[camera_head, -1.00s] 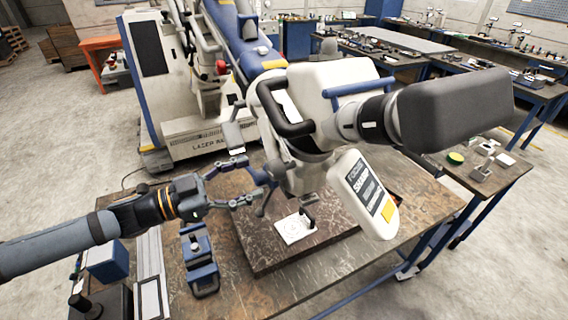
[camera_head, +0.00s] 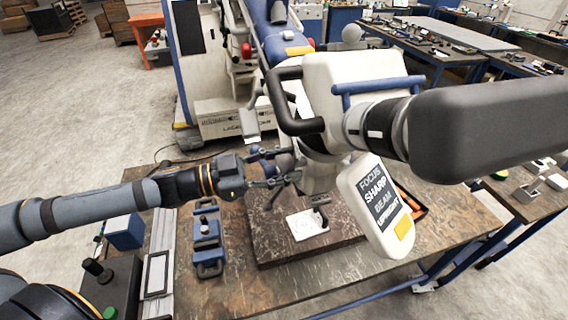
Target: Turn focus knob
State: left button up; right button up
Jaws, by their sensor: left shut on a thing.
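The large white microscope head (camera_head: 350,80) fills the centre right, with a dark rounded block (camera_head: 490,128) on its right end. A white tag (camera_head: 375,205) hangs below and reads FOCUS, SHARP, BEAM, UPRIGHT. The dark focus knob (camera_head: 287,163) is on the left side of the head's lower part. My left gripper (camera_head: 289,168) reaches in from the left, one finger above and one below the knob, and is shut on it. The fingers hide part of the knob. My right gripper is not in view.
A white slide or card (camera_head: 307,224) lies on the dark base slab (camera_head: 275,240) under the head. A blue clamp-like tool (camera_head: 208,238) lies to its left. A blue box (camera_head: 124,230) is farther left on the bench. The bench front is mostly bare.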

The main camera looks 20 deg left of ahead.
pick_arm(q)
jog(key=shift+m, duration=0.8)
jog(key=o, duration=1.1)
jog(key=shift+w+d, duration=0.15)
jog(key=shift+d, duration=0.05)
jog(key=shift+o, duration=0.2)
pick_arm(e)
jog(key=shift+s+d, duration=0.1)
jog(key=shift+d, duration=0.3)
pick_arm(q)
jog(key=shift+a, duration=0.1)
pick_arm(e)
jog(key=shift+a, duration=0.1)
